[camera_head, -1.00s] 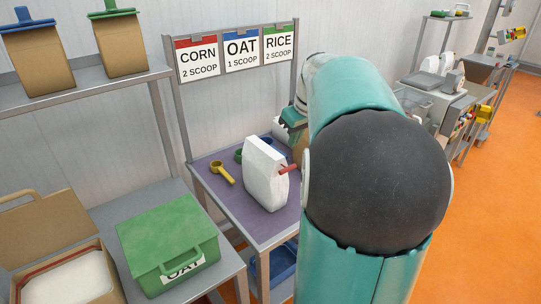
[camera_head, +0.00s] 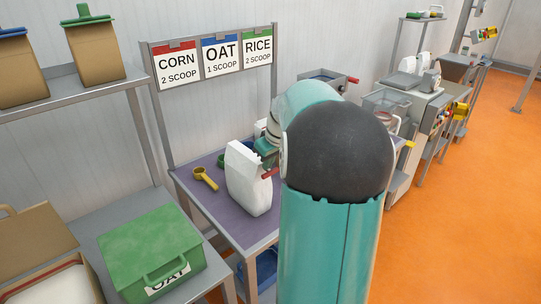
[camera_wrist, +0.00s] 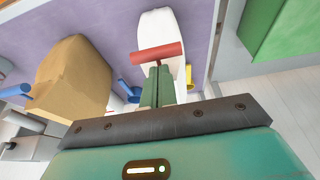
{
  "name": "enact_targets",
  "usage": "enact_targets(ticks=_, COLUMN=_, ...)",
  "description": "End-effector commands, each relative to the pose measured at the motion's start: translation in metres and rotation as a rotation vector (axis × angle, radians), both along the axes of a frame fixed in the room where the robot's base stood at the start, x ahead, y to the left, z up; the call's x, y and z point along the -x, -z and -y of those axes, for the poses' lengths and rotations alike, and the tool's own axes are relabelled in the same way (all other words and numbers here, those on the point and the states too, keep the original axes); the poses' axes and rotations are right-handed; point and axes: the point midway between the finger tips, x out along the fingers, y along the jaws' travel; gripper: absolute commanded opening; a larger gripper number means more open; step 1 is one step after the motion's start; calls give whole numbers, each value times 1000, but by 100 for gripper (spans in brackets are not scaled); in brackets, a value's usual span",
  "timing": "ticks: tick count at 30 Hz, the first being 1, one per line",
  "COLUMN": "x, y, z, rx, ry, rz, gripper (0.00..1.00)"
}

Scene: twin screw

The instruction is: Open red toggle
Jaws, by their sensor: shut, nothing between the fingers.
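A red toggle (camera_wrist: 157,53), a short red bar, sits at the top of a white bag (camera_wrist: 165,28) in the wrist view. In the head view the white bag (camera_head: 249,180) stands on the purple-topped table, and the red toggle (camera_head: 270,172) sticks out at its right side. My gripper (camera_wrist: 158,76) is shut and empty, its green fingers close together. In the wrist view its tips are just below the red bar, and I cannot tell if they touch it. In the head view my arm largely hides my gripper.
A yellow scoop (camera_head: 205,178) lies on the purple table (camera_head: 200,202). A green OAT box (camera_head: 150,250) sits on the nearer table. Orange floor is open at the right.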

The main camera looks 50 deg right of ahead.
Motion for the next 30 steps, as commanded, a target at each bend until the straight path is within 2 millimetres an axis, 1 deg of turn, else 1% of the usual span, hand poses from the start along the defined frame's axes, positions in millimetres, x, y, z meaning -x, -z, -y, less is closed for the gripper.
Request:
enact_targets(ticks=8, x=-1, y=1, z=0, rx=0, ry=-1, rz=0, gripper=0)
enact_targets(ticks=11, x=2, y=1, z=0, rx=1, ry=-1, rz=0, gripper=0)
enact_targets(ticks=14, x=16, y=1, z=-1, rx=1, ry=2, rz=-2, gripper=0)
enact_targets(ticks=18, x=45, y=0, z=-5, rx=1, ry=3, rz=-1, gripper=0)
enact_targets(ticks=21, x=59, y=1, z=-7, rx=1, ry=0, rz=-1, gripper=0)
enact_targets(ticks=24, x=65, y=1, z=-8, rx=0, ry=0, rz=0, gripper=0)
enact_targets(ticks=30, x=65, y=1, z=-7, rx=0, ry=-1, rz=0, gripper=0)
